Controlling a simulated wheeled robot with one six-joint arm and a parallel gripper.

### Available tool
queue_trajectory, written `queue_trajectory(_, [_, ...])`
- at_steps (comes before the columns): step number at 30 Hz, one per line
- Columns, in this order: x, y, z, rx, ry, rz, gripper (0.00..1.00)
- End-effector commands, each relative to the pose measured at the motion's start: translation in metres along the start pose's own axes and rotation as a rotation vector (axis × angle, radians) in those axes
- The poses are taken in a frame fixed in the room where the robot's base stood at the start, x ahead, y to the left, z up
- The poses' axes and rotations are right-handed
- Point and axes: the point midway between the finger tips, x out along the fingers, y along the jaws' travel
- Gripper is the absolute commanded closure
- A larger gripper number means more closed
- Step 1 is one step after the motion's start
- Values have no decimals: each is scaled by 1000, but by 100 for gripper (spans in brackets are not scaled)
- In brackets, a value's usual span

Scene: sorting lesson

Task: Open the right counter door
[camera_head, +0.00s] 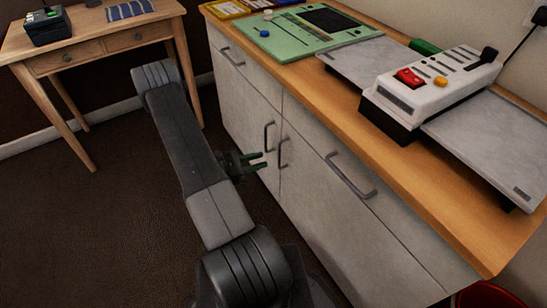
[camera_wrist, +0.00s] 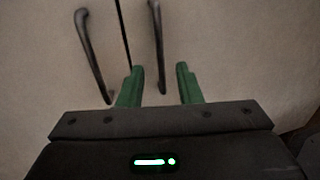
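The right counter door (camera_head: 305,208) is pale grey and looks closed, flush with its neighbour. Its dark vertical handle (camera_head: 283,152) is beside the seam and also shows in the wrist view (camera_wrist: 157,45). The left door's handle (camera_head: 268,136) is across the seam, and it shows at left in the wrist view (camera_wrist: 92,58). My gripper (camera_head: 262,160) has green fingers and is open and empty, in front of the door handles. In the wrist view its fingertips (camera_wrist: 156,77) appear on either side of the right handle's lower part. I cannot tell whether they touch it.
The wooden countertop (camera_head: 395,150) holds a green board (camera_head: 300,38) and a white device with buttons (camera_head: 437,80). Horizontal handles (camera_head: 350,178) are on the upper fronts. A wooden desk (camera_head: 85,30) stands at the far left. Dark floor (camera_head: 90,230) is clear. A red bin (camera_head: 490,296) is at lower right.

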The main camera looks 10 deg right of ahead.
Motion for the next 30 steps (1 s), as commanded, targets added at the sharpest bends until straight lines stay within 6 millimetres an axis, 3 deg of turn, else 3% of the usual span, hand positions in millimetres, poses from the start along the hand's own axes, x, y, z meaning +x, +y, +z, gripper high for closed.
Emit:
queue_trajectory(3, [21, -1, -1, 0, 0, -5, 68])
queue_trajectory(10, [49, -1, 0, 1, 0, -2, 68])
queue_trajectory(24, [59, 0, 0, 0, 0, 0, 68])
queue_trajectory(25, [59, 0, 0, 0, 0, 0, 70])
queue_trajectory(30, [59, 0, 0, 0, 0, 0, 100])
